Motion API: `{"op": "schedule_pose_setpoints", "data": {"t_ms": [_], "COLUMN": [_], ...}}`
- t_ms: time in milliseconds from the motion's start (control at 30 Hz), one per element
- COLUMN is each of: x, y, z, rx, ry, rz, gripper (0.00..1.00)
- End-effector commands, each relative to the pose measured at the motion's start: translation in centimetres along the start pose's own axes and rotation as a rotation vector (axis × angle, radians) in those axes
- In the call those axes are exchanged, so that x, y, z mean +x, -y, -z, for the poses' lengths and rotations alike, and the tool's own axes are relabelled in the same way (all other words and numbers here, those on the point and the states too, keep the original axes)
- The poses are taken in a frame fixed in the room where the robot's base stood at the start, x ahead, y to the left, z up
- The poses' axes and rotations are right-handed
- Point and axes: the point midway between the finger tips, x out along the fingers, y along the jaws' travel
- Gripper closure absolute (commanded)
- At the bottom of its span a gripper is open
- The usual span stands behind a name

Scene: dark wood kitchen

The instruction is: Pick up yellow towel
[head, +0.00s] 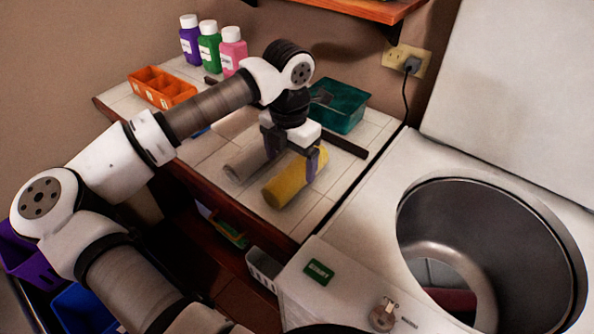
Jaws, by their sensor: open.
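The yellow towel (286,187) is a rolled cylinder lying on the white tiled counter (205,153), near its front right part. My gripper (290,163) points down over the towel's far half. One finger shows on the towel's right side and the other on its left, between it and a grey rolled towel (245,162). The jaws are open.
A teal bin (345,112) stands behind the gripper, with a dark bar (343,144) near it. An orange tray (158,88) and several bottles (208,45) stand at the back left. A white top-loading washer (350,245) with an open drum stands at right.

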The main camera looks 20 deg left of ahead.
Motion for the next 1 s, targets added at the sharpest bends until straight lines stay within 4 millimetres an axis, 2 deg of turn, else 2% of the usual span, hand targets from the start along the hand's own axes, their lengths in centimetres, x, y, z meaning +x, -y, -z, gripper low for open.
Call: {"op": "schedule_pose_setpoints", "data": {"t_ms": [167,433,700,767,1000], "x": [1.2,4.9,5.5,5.5,5.5], "y": [0.0,-0.2,-0.2,-0.2,-0.2], "z": [0.1,0.2,0.1,0.1,0.1], "rx": [0.000,-0.001,0.000,0.000,0.000], "ry": [0.000,0.000,0.002,0.002,0.001], "rz": [0.004,0.002,-0.001,-0.001,0.000], "gripper": [0.15,0.15,0.15,0.20,0.51]}}
